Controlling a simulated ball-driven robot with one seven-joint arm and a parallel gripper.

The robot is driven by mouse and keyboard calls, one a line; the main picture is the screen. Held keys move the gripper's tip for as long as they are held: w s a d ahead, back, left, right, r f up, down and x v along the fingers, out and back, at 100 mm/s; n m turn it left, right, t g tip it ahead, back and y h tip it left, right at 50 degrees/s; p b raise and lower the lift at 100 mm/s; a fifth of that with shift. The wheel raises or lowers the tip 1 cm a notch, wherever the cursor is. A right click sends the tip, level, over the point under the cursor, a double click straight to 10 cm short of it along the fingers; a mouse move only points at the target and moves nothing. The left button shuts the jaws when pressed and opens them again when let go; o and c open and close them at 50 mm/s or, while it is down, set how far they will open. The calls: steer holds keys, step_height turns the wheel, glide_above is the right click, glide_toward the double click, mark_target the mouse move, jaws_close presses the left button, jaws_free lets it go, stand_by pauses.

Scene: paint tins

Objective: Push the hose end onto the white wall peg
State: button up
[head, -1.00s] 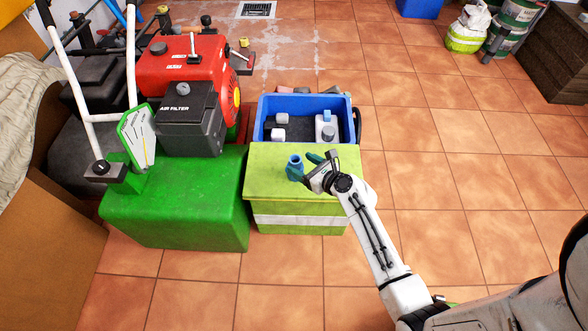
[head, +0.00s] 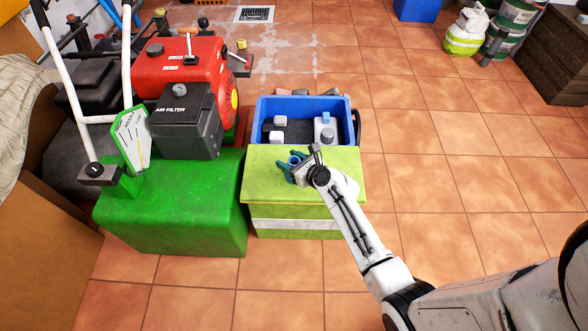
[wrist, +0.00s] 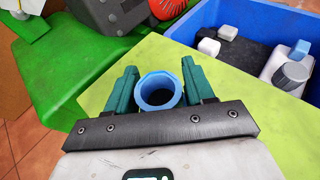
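A blue, round, open-mouthed piece (head: 294,160), which looks like the hose end, stands upright on the yellow-green box top (head: 262,182). My gripper (head: 289,166) is low over the box, with its green fingers on either side of the piece. In the wrist view, the blue ring (wrist: 160,90) sits between the two fingers (wrist: 160,80), close to both. The fingers look open around it; whether they touch it cannot be told for sure. The lower part of the piece is hidden by the ring and gripper. No white wall peg can be made out in either view.
A blue crate (head: 350,100) with white and grey containers stands just behind the box. A green machine base (head: 170,215) with a red engine (head: 188,68) and grey air filter (head: 185,125) is at left.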

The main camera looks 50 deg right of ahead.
steer(key=c, duration=0.7)
steer(key=shift+c, duration=0.3)
steer(key=shift+r+p, duration=0.35)
steer(key=shift+r, duration=0.2)
step_height(320, 180, up, 2)
steer(key=shift+r+p, duration=0.1)
steer(key=shift+p, duration=0.65)
steer(key=s+a+r+p, duration=0.1)
steer(key=s+r+p, duration=0.5)
steer(key=s, duration=0.8)
step_height(320, 180, up, 4)
steer(key=shift+a+f, duration=0.1)
steer(key=shift+a, duration=0.25)
